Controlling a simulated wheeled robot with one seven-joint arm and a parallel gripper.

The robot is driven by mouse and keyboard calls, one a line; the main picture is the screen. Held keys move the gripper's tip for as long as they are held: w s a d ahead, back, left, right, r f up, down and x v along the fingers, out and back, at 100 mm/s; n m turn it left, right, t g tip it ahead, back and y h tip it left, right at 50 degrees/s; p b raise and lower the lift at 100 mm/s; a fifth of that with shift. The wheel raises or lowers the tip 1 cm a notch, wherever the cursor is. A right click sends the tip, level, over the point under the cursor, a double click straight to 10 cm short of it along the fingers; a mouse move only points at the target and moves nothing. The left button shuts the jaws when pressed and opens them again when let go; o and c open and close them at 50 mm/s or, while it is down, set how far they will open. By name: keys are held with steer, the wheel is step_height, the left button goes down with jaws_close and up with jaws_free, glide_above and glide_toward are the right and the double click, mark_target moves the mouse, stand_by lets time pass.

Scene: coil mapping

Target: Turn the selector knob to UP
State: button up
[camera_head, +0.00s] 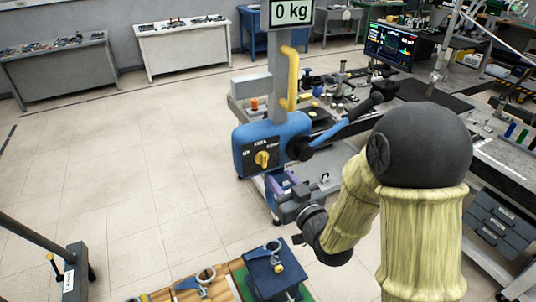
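The yellow selector knob (262,158) sits on the dark front plate of a blue control box (241,153), with small white markings around it that are too small to read. Its grip looks roughly upright. My gripper (281,181), grey and purple, is just below and to the right of the knob, in front of the box's lower edge. It looks apart from the knob. The finger gap is too small to make out, so I cannot tell whether it is open or shut.
The box is on a grey column with a yellow handle (289,78) and a "0 kg" display (291,12). A blue lever (343,130) reaches right from the box. A workbench with tools stands at right. A blue block (270,275) lies below.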

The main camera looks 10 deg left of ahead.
mark_target(265, 159)
steer(key=p+x, duration=0.2)
steer(key=x, duration=0.5)
steer(key=shift+a+r+p, duration=0.1)
steer(key=shift+r+p, duration=0.05)
steer(key=shift+p, duration=0.2)
steer(key=shift+w+a, duration=0.35)
steer(key=shift+w, duration=0.15)
jaws_close()
